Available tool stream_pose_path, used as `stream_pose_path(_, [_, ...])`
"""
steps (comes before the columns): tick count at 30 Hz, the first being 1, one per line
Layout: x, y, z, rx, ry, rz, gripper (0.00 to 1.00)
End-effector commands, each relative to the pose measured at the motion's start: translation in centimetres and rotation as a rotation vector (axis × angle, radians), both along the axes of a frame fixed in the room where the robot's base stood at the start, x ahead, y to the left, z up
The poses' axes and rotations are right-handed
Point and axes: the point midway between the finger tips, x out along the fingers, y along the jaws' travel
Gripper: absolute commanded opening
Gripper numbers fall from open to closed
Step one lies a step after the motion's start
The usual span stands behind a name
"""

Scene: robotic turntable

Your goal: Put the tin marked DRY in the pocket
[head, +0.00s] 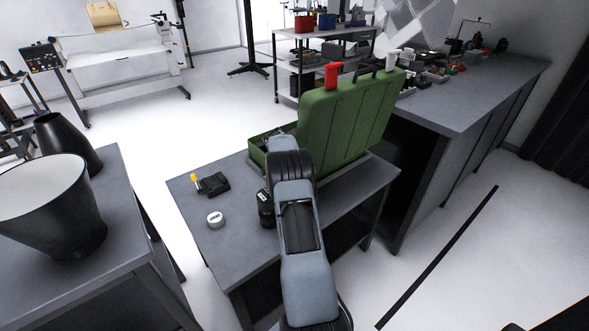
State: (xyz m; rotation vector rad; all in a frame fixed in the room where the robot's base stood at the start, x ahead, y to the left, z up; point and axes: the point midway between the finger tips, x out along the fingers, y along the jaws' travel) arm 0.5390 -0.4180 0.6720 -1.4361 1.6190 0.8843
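A small round white tin (215,219) with a dark mark on its top lies on the grey table, left of my arm. A dark upright can (265,209) with a pale label stands close to my arm, which partly covers it. Neither marking is readable, so I cannot tell which says DRY. A green case (345,122) stands open at the back of the table; its upright part has vertical ribs. Its low tray (257,152) is partly hidden by my arm. I cannot make out which part is the pocket. My gripper is hidden behind my arm.
A black object with a yellow-tipped piece (212,184) lies at the table's left. A red item (332,75) shows at the green case's top edge. A left table bears large dark vessels (60,205). A long grey bench (470,95) stands at the right.

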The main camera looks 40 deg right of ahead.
Motion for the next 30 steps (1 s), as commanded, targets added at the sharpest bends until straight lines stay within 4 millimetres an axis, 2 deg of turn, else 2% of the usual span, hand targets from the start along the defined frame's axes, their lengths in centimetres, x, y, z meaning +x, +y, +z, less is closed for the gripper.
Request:
stream_pose_path(9, [0.0,0.0,-0.4,0.000,0.000,0.001,0.27])
stream_pose_path(10, [0.0,0.0,-0.3,0.000,0.000,0.001,0.54])
stream_pose_path(18, [0.0,0.0,-0.2,0.000,0.000,0.001,0.79])
stream_pose_path(25, [0.0,0.0,-0.1,0.000,0.000,0.001,0.79])
stream_pose_path(30, [0.1,0.5,1.1,-0.001,0.000,0.001,0.79])
